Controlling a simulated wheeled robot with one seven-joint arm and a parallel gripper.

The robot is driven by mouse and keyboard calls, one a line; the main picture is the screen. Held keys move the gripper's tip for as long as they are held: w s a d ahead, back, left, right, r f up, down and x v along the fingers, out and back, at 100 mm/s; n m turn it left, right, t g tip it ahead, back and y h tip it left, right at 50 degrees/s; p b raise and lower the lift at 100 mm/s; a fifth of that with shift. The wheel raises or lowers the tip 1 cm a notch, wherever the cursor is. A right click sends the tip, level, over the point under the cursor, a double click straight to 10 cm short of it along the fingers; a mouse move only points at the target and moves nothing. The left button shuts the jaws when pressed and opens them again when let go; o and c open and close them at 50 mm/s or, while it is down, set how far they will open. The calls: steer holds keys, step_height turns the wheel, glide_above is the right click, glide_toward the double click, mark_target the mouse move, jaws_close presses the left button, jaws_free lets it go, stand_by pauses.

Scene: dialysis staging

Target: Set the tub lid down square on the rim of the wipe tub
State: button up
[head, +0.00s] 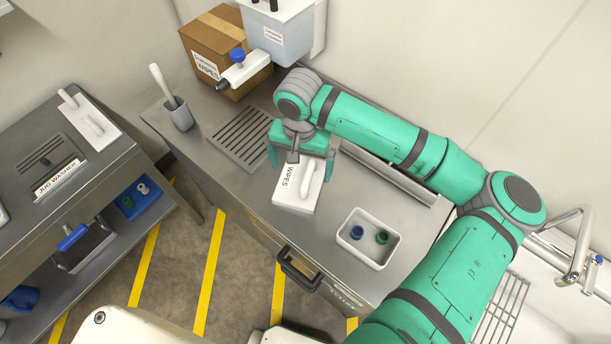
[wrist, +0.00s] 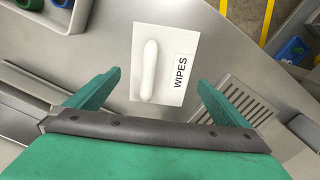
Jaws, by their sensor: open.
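The white tub lid (head: 312,198) has a raised bar handle and shows beside a WIPES label on the steel counter. It also shows in the wrist view (wrist: 148,30), with the handle left of the label. A low white side shows under its front edge in the head view. I cannot tell the tub's rim from the lid, or whether the lid sits square. My gripper (head: 301,165) is open and empty over the far part of the lid. In the wrist view its fingers (wrist: 158,80) stand apart on either side, clear of the handle.
A white tray (head: 345,240) with a blue and a green ring stands to the right. A drain grille (head: 240,138), a cup with a white-handled tool (head: 178,115) and a cardboard box (head: 212,38) are to the left and behind. Another white handled plate (head: 90,122) lies on the left bench.

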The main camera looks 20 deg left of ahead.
mark_target(301, 180)
steer(key=shift+s+a+f, duration=0.25)
steer(key=shift+s+f, duration=0.05)
steer(key=shift+f, duration=0.35)
steer(key=shift+w+d+f, duration=0.1)
steer(key=shift+w+f, duration=0.05)
steer(key=shift+f, duration=1.15)
steer(key=shift+w+d+f, duration=0.1)
steer(key=shift+w+f, duration=0.05)
steer(key=shift+f, duration=1.1)
steer(key=c, duration=0.8)
steer(key=shift+c, duration=0.2)
